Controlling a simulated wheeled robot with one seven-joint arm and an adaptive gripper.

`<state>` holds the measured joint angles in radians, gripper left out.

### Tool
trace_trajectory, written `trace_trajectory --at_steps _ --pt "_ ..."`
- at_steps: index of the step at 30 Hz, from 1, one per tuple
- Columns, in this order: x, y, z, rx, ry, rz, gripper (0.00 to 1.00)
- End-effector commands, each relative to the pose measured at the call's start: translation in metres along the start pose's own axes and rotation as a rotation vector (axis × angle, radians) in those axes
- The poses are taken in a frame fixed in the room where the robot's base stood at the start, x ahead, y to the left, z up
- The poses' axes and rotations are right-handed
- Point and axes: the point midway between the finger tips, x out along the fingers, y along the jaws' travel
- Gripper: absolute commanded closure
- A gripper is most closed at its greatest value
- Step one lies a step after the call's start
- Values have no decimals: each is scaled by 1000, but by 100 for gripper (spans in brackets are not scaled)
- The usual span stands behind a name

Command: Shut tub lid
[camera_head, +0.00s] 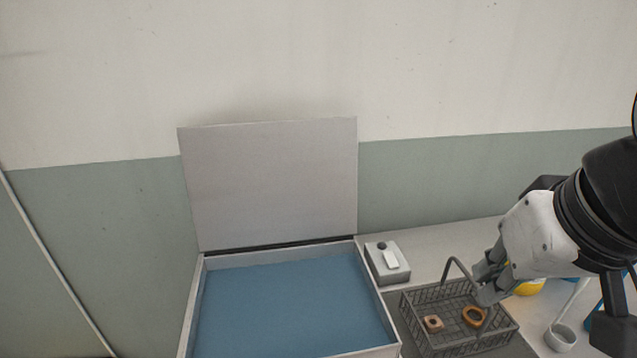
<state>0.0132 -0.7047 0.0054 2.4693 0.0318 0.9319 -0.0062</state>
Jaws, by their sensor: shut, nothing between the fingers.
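The tub (391,310) is a pale grey rectangular tank filled with blue liquid, at the lower middle of the head view. Its lid (270,185) is a flat grey panel that stands up, open, hinged along the tub's back edge. My gripper (481,292) is shut and empty. It is to the right of the tub, over the wire basket, apart from the lid. The tub's front edge is cut off by the bottom of the picture.
A dark wire basket (440,341) with a raised handle holds a square brown part (433,323) and an orange ring (473,316). A small grey control box (388,263) sits behind it. A white cup-like piece (560,337) and a yellow object (530,287) are at right. The wall stands close behind the lid.

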Motion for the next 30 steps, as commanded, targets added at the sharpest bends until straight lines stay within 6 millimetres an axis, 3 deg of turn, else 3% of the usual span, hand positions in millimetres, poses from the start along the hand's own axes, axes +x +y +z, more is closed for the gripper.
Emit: trace_trajectory --at_steps 8,18,25,30 --pt "32 -34 -84 130 -155 -156 100" --pt "94 -72 -203 284 -325 -448 100" --pt "147 -81 -281 378 -405 -691 100" --pt "189 -73 -334 442 -437 -890 100"
